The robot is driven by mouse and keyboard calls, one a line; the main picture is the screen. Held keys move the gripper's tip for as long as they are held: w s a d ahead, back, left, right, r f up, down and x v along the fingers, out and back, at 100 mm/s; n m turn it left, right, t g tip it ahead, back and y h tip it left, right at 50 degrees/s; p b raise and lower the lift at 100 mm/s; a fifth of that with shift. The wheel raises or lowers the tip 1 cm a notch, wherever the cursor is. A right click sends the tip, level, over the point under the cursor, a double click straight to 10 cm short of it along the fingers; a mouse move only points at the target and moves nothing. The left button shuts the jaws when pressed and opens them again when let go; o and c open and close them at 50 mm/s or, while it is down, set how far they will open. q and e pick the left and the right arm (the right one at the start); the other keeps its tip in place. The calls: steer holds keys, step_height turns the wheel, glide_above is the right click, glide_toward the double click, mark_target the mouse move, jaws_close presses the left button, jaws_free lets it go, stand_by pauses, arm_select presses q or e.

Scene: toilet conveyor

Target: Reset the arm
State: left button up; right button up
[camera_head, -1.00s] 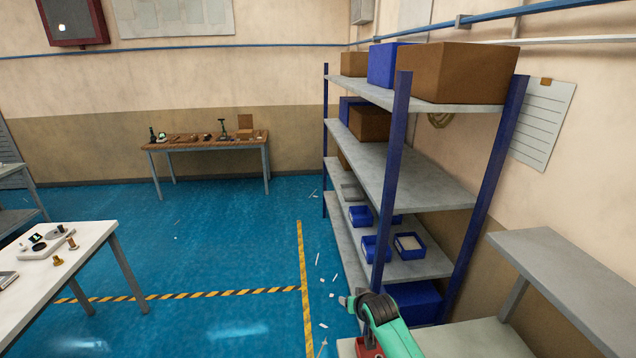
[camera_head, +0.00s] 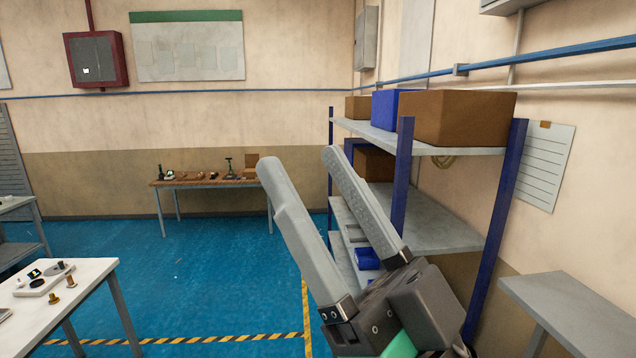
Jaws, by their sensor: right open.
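My right gripper (camera_head: 295,160) is raised in the middle of the head view, with its two grey fingers pointing up and to the left. The fingers are apart and nothing is between them. The gripper's dark body and a bit of green arm show at the bottom. It covers part of the shelving behind it. My left gripper is not in view.
A shelf rack (camera_head: 449,220) with blue uprights, boxes and blue bins stands at right. A grey table (camera_head: 575,300) is at lower right. A white table (camera_head: 85,292) with small parts is at lower left. A wooden workbench (camera_head: 215,182) stands far back. Blue floor between is clear.

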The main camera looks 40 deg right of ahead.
step_height(320, 180, up, 10)
steer(key=p, duration=0.9)
steer(key=shift+f+p, duration=0.25)
steer(key=shift+p, duration=0.05)
steer(key=shift+w, duration=0.1)
